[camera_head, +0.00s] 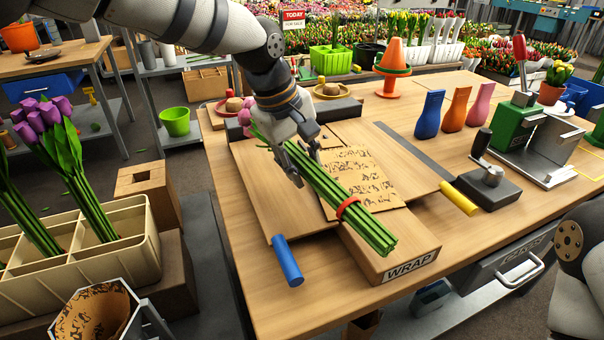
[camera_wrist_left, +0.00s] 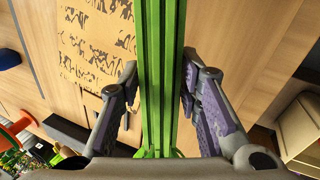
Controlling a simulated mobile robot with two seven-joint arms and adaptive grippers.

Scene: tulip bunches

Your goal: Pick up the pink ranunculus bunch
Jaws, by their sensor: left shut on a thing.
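The bunch (camera_head: 330,192) shows as long green stems tied with a red band, lying diagonally over the wrapping board. A bit of pink (camera_head: 245,117) shows at its far end; my left gripper and arm hide most of the flower heads. My left gripper (camera_head: 300,171) is shut on the stems, between the flower heads and the red band. In the left wrist view the green stems (camera_wrist_left: 160,80) run between the two fingers (camera_wrist_left: 160,118). I cannot tell whether the bunch is lifted clear of the board. My right gripper is out of view.
Printed brown paper (camera_head: 352,172) lies under the stems on the board marked WRAP (camera_head: 410,268). A blue roll (camera_head: 287,262) and yellow roll (camera_head: 459,198) lie nearby. A black-topped tool (camera_head: 488,180), vases (camera_head: 456,108) and a green press (camera_head: 516,125) stand right.

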